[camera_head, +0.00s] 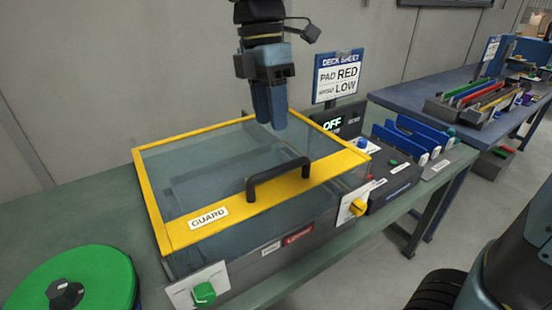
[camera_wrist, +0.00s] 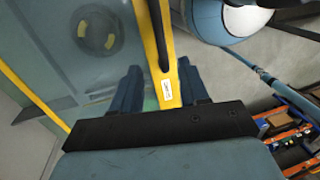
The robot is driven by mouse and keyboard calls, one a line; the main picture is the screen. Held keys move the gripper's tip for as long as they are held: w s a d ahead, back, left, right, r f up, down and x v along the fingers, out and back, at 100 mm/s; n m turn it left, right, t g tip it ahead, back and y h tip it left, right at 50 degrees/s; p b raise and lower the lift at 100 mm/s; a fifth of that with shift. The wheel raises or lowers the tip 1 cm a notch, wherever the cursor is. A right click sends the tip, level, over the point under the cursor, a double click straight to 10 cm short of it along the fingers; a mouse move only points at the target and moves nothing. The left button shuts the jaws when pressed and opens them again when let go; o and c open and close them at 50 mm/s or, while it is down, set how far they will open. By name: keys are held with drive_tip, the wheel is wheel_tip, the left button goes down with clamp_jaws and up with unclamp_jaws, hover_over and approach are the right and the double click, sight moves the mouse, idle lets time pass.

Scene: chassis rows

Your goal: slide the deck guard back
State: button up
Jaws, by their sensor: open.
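The deck guard is a clear cover with a yellow frame (camera_head: 150,200) and a front rail labelled GUARD. It lies over the deck box, and its panes show the dim interior. A black bar handle (camera_head: 278,178) stands on the front rail. My gripper (camera_head: 270,122) points down above the guard, apart from the handle. In the wrist view my gripper (camera_wrist: 160,88) has its two blue fingers spread, with the yellow rail (camera_wrist: 160,60) seen below between them. The black handle (camera_wrist: 157,35) runs along that rail. Nothing is held.
A green round pad with a black knob (camera_head: 85,285) is at the front left. A green knob (camera_head: 204,293) and yellow knob (camera_head: 357,207) sit on the box front.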

drive_tip(key=f, duration=0.3)
drive_tip(key=s+f, duration=0.1)
drive_tip(key=f, duration=0.2)
drive_tip(key=d+f, duration=0.1)
drive_tip(key=f, duration=0.2)
drive_tip(key=shift+s+f, duration=0.15)
drive_tip(key=shift+s, duration=0.1)
clamp_jaws()
idle(0.4)
